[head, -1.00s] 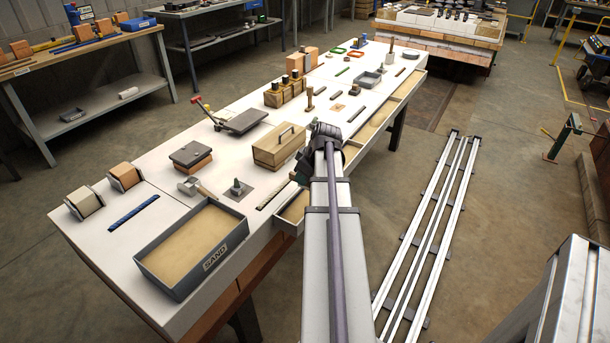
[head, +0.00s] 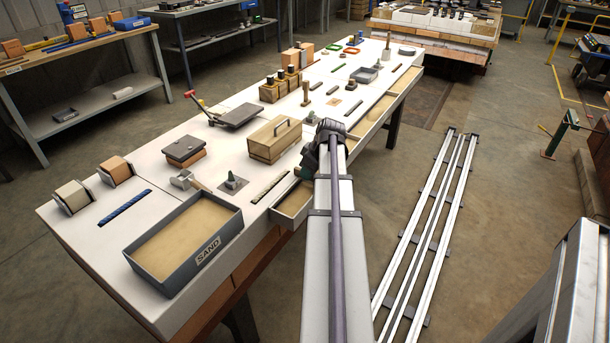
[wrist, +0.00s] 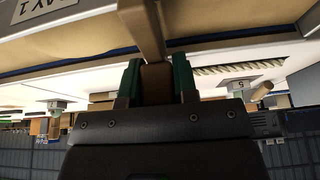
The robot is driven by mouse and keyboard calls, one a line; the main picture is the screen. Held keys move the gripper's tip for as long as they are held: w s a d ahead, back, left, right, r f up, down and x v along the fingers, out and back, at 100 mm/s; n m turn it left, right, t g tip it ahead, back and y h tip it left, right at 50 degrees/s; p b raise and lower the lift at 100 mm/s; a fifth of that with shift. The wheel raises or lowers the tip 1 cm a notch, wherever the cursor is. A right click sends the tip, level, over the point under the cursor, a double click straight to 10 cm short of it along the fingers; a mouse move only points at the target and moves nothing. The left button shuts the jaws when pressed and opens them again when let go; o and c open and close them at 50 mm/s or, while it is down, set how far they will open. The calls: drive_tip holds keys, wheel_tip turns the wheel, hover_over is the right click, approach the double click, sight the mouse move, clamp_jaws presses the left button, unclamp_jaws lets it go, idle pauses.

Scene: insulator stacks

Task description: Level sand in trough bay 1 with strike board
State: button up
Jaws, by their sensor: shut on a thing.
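My gripper (wrist: 157,82) has green fingers shut on a brown wooden piece (wrist: 157,76), which looks like the strike board's grip. A wooden strip (wrist: 140,25) runs from it toward the top of the wrist view, over the sand. The trough's pale sand (wrist: 65,55) lies on both sides of it, beside a plate lettered "BAY 1" (wrist: 38,8). In the head view the trough (head: 293,203) runs along the bench's front edge. My arm hides most of the gripper and the board there, and whether the board touches the sand cannot be told.
A grey sand box (head: 207,257) stands at the bench's near end. A lidded wooden box (head: 273,145) with a handle, a small upright tool on a plate (head: 232,183) and a ribbed strip (head: 270,186) are near my arm. Floor rails (head: 425,230) lie to the right.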

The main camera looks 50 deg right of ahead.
drive_tip(key=shift+w+d, duration=0.55)
drive_tip(key=shift+d, duration=3)
drive_tip(key=shift+w+d, duration=0.5)
drive_tip(key=shift+d, duration=3.05)
drive_tip(key=shift+w+d, duration=0.55)
drive_tip(key=shift+d, duration=3)
wheel_tip(320, 180, up, 6)
drive_tip(key=p, duration=0.6)
drive_tip(key=shift+a, duration=0.1)
